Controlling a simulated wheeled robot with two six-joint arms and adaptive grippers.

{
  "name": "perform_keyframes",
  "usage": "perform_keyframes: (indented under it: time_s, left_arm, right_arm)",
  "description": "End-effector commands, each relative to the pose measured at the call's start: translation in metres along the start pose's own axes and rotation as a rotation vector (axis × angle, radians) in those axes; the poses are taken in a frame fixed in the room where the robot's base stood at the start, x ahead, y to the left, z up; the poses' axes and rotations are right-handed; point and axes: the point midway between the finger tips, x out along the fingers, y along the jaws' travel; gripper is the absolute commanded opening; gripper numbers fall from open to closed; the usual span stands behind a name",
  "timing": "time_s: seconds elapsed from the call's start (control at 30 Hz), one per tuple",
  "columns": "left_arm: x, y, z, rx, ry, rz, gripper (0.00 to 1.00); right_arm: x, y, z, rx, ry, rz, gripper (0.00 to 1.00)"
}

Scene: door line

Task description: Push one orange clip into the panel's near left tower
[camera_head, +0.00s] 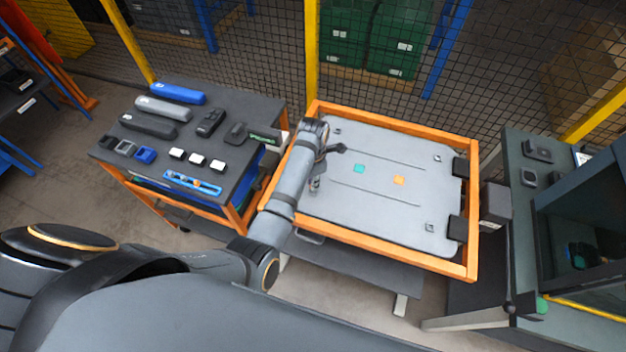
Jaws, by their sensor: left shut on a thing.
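The grey panel (385,205) lies in an orange frame (395,262). Small towers show at its far left (337,131), far right (437,158) and near right (429,227). A blue tray (180,180) holds small orange pieces. My right gripper is out of view.
A dark table (225,180) at the left carries blue, grey and black door parts. A mesh fence (270,60) stands behind.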

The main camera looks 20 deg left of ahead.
Motion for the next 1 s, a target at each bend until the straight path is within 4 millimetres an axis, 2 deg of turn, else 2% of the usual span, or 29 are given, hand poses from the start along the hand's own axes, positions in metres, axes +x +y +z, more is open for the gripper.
perform_keyframes:
  time_s: [1.0]
  left_arm:
    - [0.0082,0.0001,0.0000,0.000,0.000,0.000,0.00]
  right_arm:
    - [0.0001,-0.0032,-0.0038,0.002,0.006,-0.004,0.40]
